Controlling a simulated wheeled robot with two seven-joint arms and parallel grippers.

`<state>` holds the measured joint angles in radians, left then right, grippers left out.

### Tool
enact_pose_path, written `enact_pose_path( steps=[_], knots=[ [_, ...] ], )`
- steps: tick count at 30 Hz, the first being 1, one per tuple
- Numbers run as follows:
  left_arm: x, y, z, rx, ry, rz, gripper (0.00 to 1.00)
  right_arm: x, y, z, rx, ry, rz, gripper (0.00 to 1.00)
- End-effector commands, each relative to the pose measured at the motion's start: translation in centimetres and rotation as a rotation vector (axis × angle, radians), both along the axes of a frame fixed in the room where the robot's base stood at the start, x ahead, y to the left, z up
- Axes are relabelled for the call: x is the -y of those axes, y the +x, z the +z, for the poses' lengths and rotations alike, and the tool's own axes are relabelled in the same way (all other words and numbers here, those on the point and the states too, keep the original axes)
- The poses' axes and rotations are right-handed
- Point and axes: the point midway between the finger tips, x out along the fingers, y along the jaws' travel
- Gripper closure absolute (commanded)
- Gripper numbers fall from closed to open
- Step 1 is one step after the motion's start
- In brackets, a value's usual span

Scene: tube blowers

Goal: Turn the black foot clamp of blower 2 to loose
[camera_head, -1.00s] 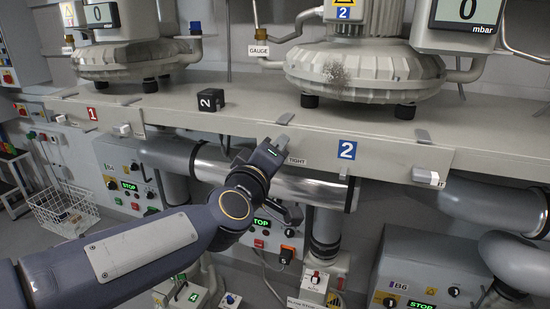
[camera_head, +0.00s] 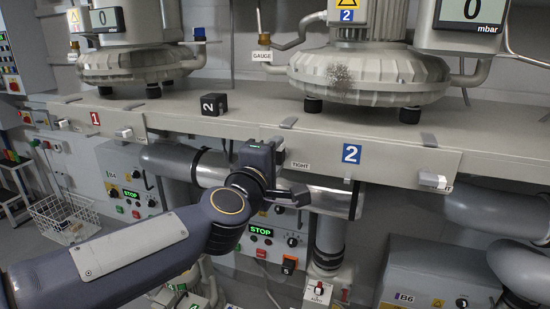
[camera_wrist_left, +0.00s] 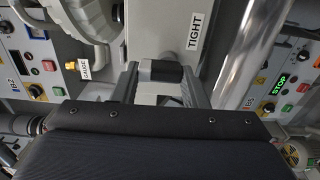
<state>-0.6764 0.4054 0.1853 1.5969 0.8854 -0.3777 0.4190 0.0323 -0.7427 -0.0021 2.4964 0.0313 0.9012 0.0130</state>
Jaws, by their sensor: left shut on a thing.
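Blower 2 (camera_head: 368,72) stands on the grey shelf. Its black foot clamp (camera_wrist_left: 160,70) shows in the left wrist view as a short dark handle between my fingers, on the pale front plate. My left gripper (camera_wrist_left: 160,82) is shut on it, one finger on each side. In the head view my left gripper (camera_head: 268,152) is at the left end of the plate under blower 2 and hides the clamp. A TIGHT label (camera_head: 301,166) is just to its right; it also shows in the wrist view (camera_wrist_left: 195,30). My right gripper is not in view.
A second clamp with a pale handle (camera_head: 433,181) is at the plate's right end. A black block marked 2 (camera_head: 213,104) stands on the shelf. A silver pipe (camera_head: 325,194) and a control box (camera_head: 277,236) lie below my gripper. Another blower (camera_head: 133,62) is at left.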

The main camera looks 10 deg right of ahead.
Motion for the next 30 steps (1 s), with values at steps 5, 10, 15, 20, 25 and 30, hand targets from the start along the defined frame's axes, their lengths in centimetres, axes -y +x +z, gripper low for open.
enact_pose_path(
  steps=[5,10,15,20,25,30],
  knots=[
    [0.0,0.0,-0.1,-0.008,-0.006,0.000,0.83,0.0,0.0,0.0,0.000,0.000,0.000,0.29],
    [0.0,0.0,-0.1,-0.008,-0.006,0.000,0.83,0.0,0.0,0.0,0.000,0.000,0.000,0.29],
    [0.0,0.0,-0.1,-0.006,-0.004,0.000,0.42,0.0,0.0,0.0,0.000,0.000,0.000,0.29],
    [0.0,0.0,-0.1,-0.005,-0.004,0.000,0.38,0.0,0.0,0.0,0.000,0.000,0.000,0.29],
    [-0.1,-0.1,0.0,-0.004,-0.004,0.000,0.38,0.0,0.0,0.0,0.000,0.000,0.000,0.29],
    [-1.3,-1.8,0.0,-0.003,-0.004,0.000,0.38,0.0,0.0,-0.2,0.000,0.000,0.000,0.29]
  ],
)
